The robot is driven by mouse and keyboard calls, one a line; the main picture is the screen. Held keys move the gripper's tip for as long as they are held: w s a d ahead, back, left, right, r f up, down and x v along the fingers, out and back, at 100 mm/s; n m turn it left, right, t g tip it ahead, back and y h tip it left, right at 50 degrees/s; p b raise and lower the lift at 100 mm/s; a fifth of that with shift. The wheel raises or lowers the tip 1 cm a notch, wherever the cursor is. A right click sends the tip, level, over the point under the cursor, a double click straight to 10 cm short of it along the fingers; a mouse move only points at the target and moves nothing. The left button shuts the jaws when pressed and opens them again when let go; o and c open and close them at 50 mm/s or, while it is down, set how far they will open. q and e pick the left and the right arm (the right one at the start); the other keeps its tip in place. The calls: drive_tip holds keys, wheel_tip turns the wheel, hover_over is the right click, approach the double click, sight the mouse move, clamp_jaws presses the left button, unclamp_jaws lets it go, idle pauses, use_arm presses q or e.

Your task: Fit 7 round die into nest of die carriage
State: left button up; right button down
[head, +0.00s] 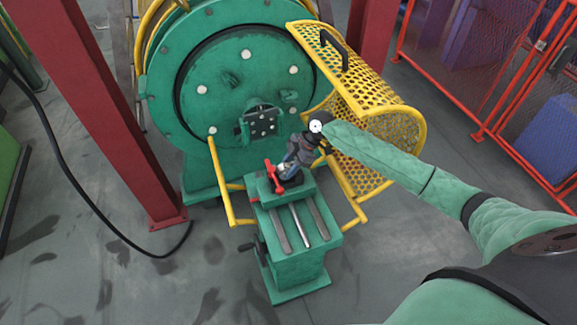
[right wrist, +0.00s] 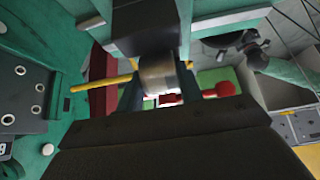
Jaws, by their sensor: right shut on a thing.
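My right gripper (head: 289,164) reaches in from the right, over the green die carriage (head: 290,215), close to its red clamp handle (head: 273,177). In the right wrist view the gripper (right wrist: 158,92) is shut on a short, shiny metal cylinder, the round die (right wrist: 157,76). A dark block stands just beyond the die. Red clamp parts (right wrist: 220,90) show beside it. The nest is mostly hidden behind my gripper, so I cannot tell whether the die is in it or above it. My left gripper is not in view.
The large green strander disc (head: 215,85) stands behind the carriage, with a dark bolted plate (head: 262,122). A yellow mesh guard (head: 365,90) is close to my right forearm. Yellow rails flank the carriage. A red column (head: 110,120) stands at left.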

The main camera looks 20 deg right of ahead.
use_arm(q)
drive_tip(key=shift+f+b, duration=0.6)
use_arm(e)
drive_tip(key=shift+f, duration=1.1)
drive_tip(key=c, duration=0.8)
unclamp_jaws()
drive_tip(key=shift+c, duration=0.2)
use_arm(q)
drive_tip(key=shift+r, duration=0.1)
use_arm(e)
drive_tip(key=b+v, duration=0.2)
drive_tip(key=v, duration=0.5)
drive_tip(key=shift+d+r, duration=0.2)
drive_tip(key=shift+r, duration=0.15)
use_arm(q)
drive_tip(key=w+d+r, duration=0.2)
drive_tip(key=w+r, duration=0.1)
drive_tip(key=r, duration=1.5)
